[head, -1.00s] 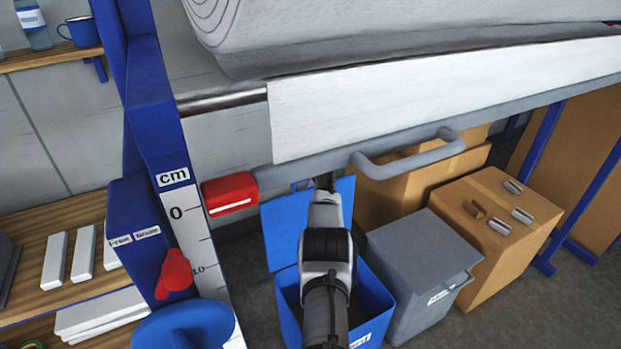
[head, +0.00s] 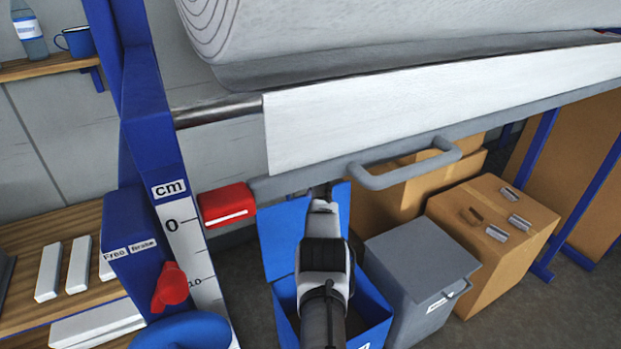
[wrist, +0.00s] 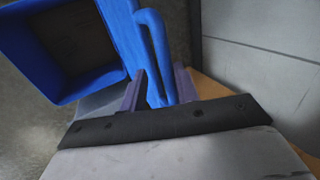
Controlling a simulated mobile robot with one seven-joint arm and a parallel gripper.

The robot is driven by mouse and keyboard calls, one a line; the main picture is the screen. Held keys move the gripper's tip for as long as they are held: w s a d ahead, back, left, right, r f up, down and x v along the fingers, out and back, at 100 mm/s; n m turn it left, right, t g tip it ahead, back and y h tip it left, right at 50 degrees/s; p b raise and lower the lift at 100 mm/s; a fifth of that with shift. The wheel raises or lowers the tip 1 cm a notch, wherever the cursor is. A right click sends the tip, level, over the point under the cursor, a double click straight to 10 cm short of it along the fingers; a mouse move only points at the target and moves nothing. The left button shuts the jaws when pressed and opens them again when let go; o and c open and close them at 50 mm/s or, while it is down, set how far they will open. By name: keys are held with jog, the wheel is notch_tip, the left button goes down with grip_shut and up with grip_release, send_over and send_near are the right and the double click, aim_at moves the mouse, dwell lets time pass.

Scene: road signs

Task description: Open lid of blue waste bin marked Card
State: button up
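The blue waste bin (head: 373,312) stands on the floor under the bench, and its label is mostly cut off at the bottom edge of the head view. Its blue lid (head: 278,236) is raised, standing up behind the opening. In the wrist view the bin's open mouth (wrist: 40,50) shows dark inside at the upper left. The lid's loop handle (wrist: 152,45) is beside it. My gripper (wrist: 160,72) is at the lid, with its two fingers spread apart and blue lid or handle between them. In the head view my arm hides the fingertips and part of the bin.
A grey lidded bin (head: 420,260) stands close on the right of the blue bin. Cardboard boxes (head: 490,240) are farther right. A grey bar handle (head: 400,175) and the bench edge overhang the bins. A blue column with a cm scale (head: 180,240) stands on the left.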

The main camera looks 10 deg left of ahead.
jog(key=b+v, duration=0.2)
jog(key=v, duration=1.1)
jog(key=shift+s+d+r, duration=0.15)
jog(key=shift+r, duration=0.05)
